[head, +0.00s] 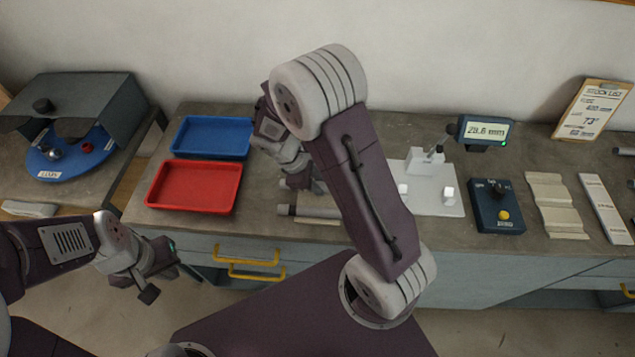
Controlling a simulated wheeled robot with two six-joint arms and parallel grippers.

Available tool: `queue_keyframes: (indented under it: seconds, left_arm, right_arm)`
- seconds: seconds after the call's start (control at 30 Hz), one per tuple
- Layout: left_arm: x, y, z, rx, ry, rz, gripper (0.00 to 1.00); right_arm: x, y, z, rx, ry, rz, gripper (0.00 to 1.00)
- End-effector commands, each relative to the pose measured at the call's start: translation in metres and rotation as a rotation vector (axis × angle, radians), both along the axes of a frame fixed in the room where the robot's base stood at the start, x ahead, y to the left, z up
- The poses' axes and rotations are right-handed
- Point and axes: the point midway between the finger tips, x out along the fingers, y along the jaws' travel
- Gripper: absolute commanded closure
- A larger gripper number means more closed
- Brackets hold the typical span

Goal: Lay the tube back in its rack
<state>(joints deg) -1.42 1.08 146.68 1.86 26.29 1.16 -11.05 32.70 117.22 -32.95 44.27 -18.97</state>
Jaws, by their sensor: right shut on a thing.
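My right gripper (303,182) is low over the bench, partly hidden by its own arm. It is shut on a grey tube (286,184), of which only a short end shows. A similar grey tube (310,211) with a darker left end lies just in front, over a pale beige strip (318,222) that looks like part of a rack; my arm hides its right end. I cannot tell whether the held tube touches anything. My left gripper (160,272) is open and empty, in front of the bench at the lower left.
A red tray (194,206) and a blue tray (212,155) stand left of my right gripper. To the right are a white gauge plate (432,204), a display (486,131), a dark button box (497,218) and beige grooved blocks (556,206).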

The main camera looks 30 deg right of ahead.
Motion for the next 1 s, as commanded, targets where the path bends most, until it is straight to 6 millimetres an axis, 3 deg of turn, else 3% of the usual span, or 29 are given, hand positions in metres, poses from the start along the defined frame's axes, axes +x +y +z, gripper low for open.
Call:
queue_keyframes:
  seconds: [0.1,0.13,0.2,0.23,0.67,0.77,1.0]
  left_arm:
    - [0.000,0.000,-0.001,0.000,0.000,0.000,1.00]
    - [0.000,0.000,-0.002,0.000,0.000,0.000,1.00]
    - [0.000,0.000,-0.002,0.000,0.000,0.000,1.00]
    - [0.000,0.000,-0.002,0.000,0.000,0.000,1.00]
    - [0.000,0.000,-0.003,0.000,0.000,0.000,1.00]
    - [0.000,0.000,-0.002,0.000,0.000,0.000,1.00]
    - [0.000,0.000,0.001,0.000,0.000,0.000,1.00]
  right_arm:
    - [-0.004,0.001,-0.005,0.002,0.010,-0.003,1.00]
    - [-0.004,0.000,-0.005,0.003,0.011,-0.004,0.72]
    - [-0.004,0.001,-0.005,0.003,0.012,-0.004,0.53]
    - [-0.004,0.001,-0.006,0.003,0.012,-0.004,0.50]
    - [-0.005,0.002,-0.006,0.004,0.013,-0.005,0.50]
    - [-0.003,0.006,0.005,0.003,0.010,-0.003,0.50]
    - [0.003,0.027,0.057,0.001,-0.001,0.002,0.50]
